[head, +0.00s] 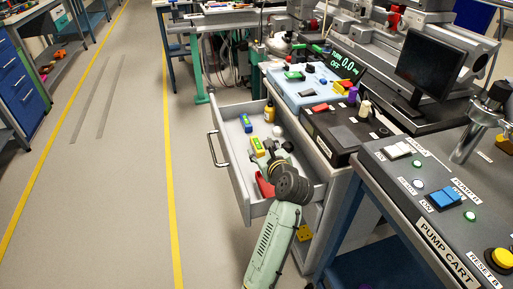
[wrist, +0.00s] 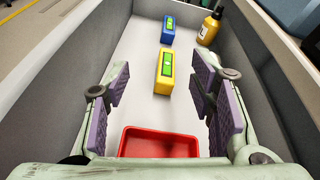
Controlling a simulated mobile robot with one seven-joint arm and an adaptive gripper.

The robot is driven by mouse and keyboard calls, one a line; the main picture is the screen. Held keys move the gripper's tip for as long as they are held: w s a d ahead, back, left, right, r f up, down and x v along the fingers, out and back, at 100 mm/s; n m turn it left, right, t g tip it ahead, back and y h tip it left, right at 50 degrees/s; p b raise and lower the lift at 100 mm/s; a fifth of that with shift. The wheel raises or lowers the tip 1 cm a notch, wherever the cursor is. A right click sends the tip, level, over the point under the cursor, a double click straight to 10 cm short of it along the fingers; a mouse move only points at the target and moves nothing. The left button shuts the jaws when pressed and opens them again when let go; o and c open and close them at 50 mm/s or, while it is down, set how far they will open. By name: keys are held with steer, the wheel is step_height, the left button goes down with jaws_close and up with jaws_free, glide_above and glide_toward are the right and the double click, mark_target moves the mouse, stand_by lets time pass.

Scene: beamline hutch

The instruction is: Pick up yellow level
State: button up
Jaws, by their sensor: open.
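The yellow level (wrist: 165,71), a small block with a green vial strip on top, lies on the floor of an open drawer. It also shows in the head view (head: 257,146), just beyond my arm's end. My gripper (wrist: 162,95) is open and empty inside the drawer, its purple-padded fingers spread wide. In the wrist view the yellow level lies beyond the fingers, near the middle of the gap. In the head view my arm hides most of the gripper (head: 283,150).
A blue level (wrist: 168,31) lies farther in the drawer, with an amber bottle (wrist: 209,27) to its right. A red tray (wrist: 158,144) is at the near end. The grey drawer walls (wrist: 262,75) stand close on both sides. A pump cart (head: 405,190) stands at right.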

mark_target(260, 150)
steer(key=d+f, duration=0.1)
steer(key=d+f+m, duration=0.2)
steer(key=f, duration=0.1)
steer(key=shift+s+g, duration=0.4)
steer(key=shift+m, duration=0.3)
steer(key=x, duration=0.4)
steer(key=shift+w+f+p, duration=0.3)
steer(key=shift+p, duration=0.1)
steer(key=p+x, duration=0.1)
steer(key=x, duration=0.3)
steer(key=shift+w+a, duration=0.25)
steer(key=shift+w+a+f, duration=0.1)
steer(key=shift+w+f, duration=0.2)
steer(key=shift+w, duration=0.1)
steer(key=shift+c, duration=0.6)
jaws_close()
